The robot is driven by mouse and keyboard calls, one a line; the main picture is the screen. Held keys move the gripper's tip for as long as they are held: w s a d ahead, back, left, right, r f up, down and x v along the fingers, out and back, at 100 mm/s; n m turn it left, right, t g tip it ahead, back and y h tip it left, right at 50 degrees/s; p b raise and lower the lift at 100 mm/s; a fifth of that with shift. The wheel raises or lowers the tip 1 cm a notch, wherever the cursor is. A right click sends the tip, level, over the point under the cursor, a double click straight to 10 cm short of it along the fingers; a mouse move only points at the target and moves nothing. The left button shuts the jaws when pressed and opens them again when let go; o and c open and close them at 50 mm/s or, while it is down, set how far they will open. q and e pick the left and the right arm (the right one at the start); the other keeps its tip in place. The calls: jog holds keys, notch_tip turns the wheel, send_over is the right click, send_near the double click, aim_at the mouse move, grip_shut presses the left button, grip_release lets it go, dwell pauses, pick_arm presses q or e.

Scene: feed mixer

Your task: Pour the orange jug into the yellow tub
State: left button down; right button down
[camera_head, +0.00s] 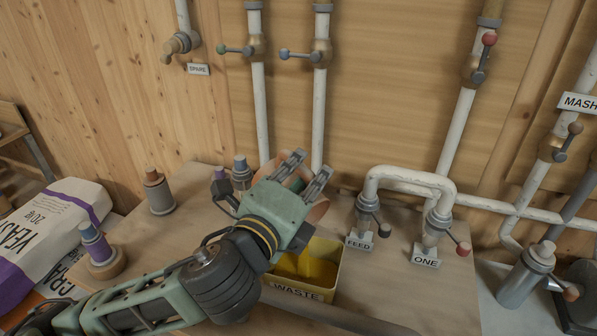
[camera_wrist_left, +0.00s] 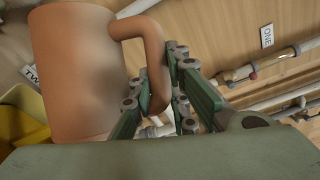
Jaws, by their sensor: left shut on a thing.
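The orange jug (camera_wrist_left: 80,70) fills the left side of the left wrist view. My left gripper (camera_wrist_left: 160,100) is shut on its handle (camera_wrist_left: 152,60). In the head view my left gripper (camera_head: 303,172) hides most of the jug (camera_head: 316,212), and only parts of its orange side show beside the fingers. The yellow tub (camera_head: 330,250), labelled WASTE, stands on the bench just below and partly behind the gripper. A yellow layer shows inside it. The tub's edge also shows at the left of the left wrist view (camera_wrist_left: 25,100). The jug's mouth and contents are hidden. My right gripper is not in view.
Capped grey fittings (camera_head: 159,192) stand at the left. A sack (camera_head: 55,230) lies at the far left. The bench between is partly clear.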

pick_arm(q)
jog(key=shift+s+d+m+b, duration=0.3)
jog(key=shift+s+d+m, duration=0.3)
jog(key=shift+s, duration=0.05)
jog(key=w+a+r+n+p, duration=0.1)
jog(key=w+a+n+p, duration=0.1)
jog(key=p, duration=0.2)
jog(key=w+a+r+n+g+p, duration=0.1)
jog(key=w+a+p, duration=0.1)
jog(key=p, duration=0.2)
jog(key=w+a+r+n+g+p, duration=0.1)
jog(key=w+a+n+p, duration=0.1)
jog(key=p, duration=0.2)
jog(key=shift+w+n, duration=0.2)
jog(key=shift+n, duration=0.1)
jog(key=shift+w+a+g+p, duration=0.2)
jog(key=shift+g+p, duration=0.2)
jog(key=shift+p, duration=0.25)
jog(key=shift+w+f+n, duration=0.1)
jog(key=shift+w+n, duration=0.05)
jog(key=shift+n, duration=0.25)
jog(key=shift+f, duration=0.1)
